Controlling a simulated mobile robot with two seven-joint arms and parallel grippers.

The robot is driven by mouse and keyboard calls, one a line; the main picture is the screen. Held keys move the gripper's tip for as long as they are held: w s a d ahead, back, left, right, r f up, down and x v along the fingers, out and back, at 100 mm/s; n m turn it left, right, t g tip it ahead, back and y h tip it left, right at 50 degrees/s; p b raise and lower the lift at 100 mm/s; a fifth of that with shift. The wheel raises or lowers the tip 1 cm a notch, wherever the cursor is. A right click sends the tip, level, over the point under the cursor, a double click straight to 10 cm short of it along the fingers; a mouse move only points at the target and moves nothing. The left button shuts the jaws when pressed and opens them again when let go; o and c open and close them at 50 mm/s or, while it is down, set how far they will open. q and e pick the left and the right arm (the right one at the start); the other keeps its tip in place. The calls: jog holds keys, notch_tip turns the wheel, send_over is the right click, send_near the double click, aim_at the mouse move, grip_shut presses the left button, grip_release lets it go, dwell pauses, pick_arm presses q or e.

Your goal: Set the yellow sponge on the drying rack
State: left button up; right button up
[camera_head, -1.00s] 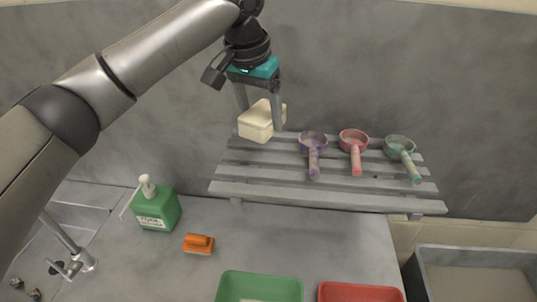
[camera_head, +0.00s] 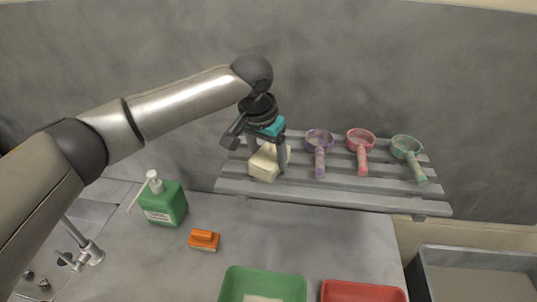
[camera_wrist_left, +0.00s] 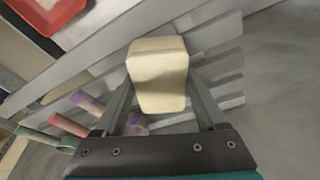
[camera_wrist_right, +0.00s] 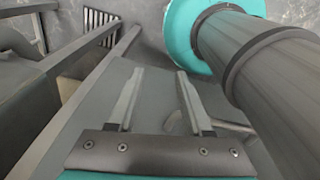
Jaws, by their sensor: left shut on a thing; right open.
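The pale yellow sponge (camera_head: 265,164) is a block held at the left end of the grey slatted drying rack (camera_head: 330,197). My left gripper (camera_head: 267,158) is shut on it from above. In the left wrist view the sponge (camera_wrist_left: 158,75) sits between the two fingers, with rack slats behind it. The sponge is at or just over the slats; I cannot tell whether it touches them. My right gripper (camera_wrist_right: 155,100) shows only in its own wrist view, open and empty.
Purple (camera_head: 319,140), red (camera_head: 361,140) and green (camera_head: 406,148) scoops lie on the rack to the right of the sponge. A green soap bottle (camera_head: 165,204) and an orange brush (camera_head: 204,240) stand on the counter. Green (camera_head: 263,285) and red (camera_head: 362,292) tubs are in front.

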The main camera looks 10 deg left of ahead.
pick_arm(q)
jog(key=shift+f, duration=0.1)
jog(key=o, duration=1.3)
jog(key=shift+c, duration=0.2)
jog(key=v, duration=1.2)
jog(key=shift+b, duration=0.35)
